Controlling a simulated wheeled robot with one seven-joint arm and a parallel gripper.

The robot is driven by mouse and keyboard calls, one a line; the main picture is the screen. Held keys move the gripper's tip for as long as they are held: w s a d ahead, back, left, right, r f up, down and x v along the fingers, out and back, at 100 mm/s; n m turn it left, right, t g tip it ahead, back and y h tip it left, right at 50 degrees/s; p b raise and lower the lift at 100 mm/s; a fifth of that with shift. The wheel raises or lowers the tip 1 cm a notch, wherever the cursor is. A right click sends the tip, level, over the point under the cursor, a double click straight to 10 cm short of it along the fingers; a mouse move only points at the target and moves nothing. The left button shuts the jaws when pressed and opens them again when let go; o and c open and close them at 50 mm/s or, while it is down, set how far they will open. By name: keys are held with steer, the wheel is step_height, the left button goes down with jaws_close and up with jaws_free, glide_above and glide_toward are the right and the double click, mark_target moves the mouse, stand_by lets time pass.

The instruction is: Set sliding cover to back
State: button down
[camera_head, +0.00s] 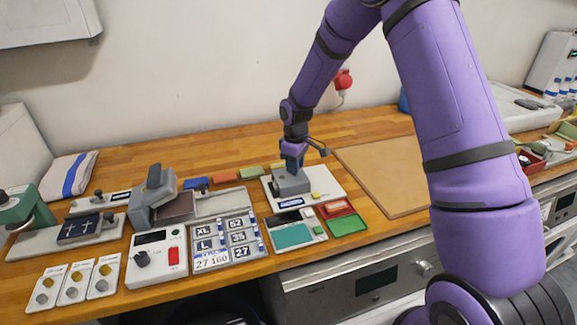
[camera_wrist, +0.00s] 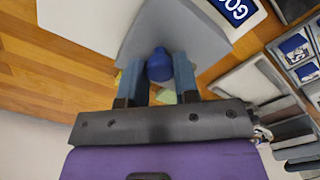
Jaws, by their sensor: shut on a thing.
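The sliding cover (camera_head: 291,184) is a grey block on a white base plate (camera_head: 327,183) near the middle of the bench. My gripper (camera_head: 292,164) is over the cover, pointing down. In the wrist view, its fingers (camera_wrist: 159,72) are shut on a round blue knob (camera_wrist: 159,62). The knob sits against the grey cover (camera_wrist: 190,30), which fills the upper middle of that view. A blue label with white letters (camera_wrist: 236,10) is beside the cover. In the head view the knob is mostly hidden by the fingers.
A tan board (camera_head: 385,170) lies to the right. A panel with a teal pad (camera_head: 292,236) and red and green trays (camera_head: 347,226) stand in front. Size plates (camera_head: 225,240) and a grey press (camera_head: 153,195) are to the left. Small coloured blocks (camera_head: 225,177) lie just left of the base plate.

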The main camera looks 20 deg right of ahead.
steer(key=d, duration=0.9)
steer(key=shift+d, duration=0.3)
steer(key=c, duration=0.9)
jaws_free()
steer(key=shift+d, duration=0.15)
steer(key=shift+o, duration=0.2)
steer(key=shift+r, duration=0.15)
step_height(320, 180, up, 11)
steer(key=shift+f, duration=0.2)
